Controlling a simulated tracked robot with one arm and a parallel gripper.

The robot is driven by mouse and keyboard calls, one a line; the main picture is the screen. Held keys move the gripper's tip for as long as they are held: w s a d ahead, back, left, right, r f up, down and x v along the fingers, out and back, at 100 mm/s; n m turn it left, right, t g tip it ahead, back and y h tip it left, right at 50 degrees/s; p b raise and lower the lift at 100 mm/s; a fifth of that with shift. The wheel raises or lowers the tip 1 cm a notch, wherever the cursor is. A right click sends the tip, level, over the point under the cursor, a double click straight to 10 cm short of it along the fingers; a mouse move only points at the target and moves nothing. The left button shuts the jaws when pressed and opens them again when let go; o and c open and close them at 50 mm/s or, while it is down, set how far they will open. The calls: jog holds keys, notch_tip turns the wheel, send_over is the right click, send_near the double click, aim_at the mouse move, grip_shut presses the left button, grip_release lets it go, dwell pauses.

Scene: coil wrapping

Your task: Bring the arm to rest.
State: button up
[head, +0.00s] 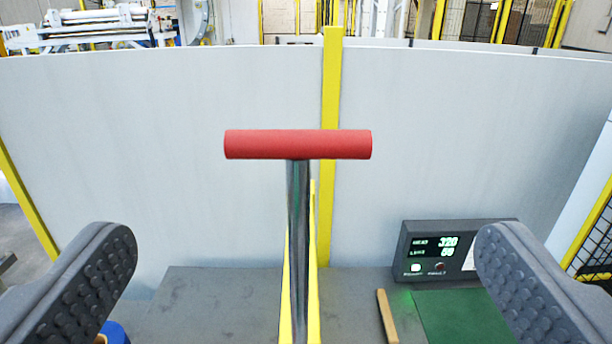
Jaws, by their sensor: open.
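My gripper (305,270) shows in the head view as two grey fingers with studded pads, one at the lower left and one at the lower right. The fingers are wide apart and nothing is between their pads. A T-shaped lever with a red grip (298,145) and a metal shaft (298,215) stands upright in the middle, beyond the fingertips in the picture. The fingers do not appear to touch it. The rest of my arm is out of view.
A grey bench (215,300) lies below, with a lit display box (430,250), a green mat (460,315) and a wooden stick (387,315) at the right. A blue item (115,333) is partly hidden by the left finger. A pale panel wall (180,150) with a yellow post (331,100) stands behind.

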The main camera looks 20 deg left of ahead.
jog(key=d+r+m+h+b, duration=0.3)
jog(key=d+r+h+b, duration=0.1)
jog(key=d+h+b, duration=0.3)
jog(key=s+a+r+g+y+b, duration=0.1)
jog(key=s+a+r+b, duration=0.1)
jog(key=s+a+b, duration=0.6)
jog(key=a+b, duration=0.1)
jog(key=a, duration=0.2)
jog(key=shift+s+r+m+g+y, duration=0.25)
jog(key=shift+r+m+g+y, duration=0.05)
jog(key=shift+r+g+y, duration=0.1)
dwell(0.9)
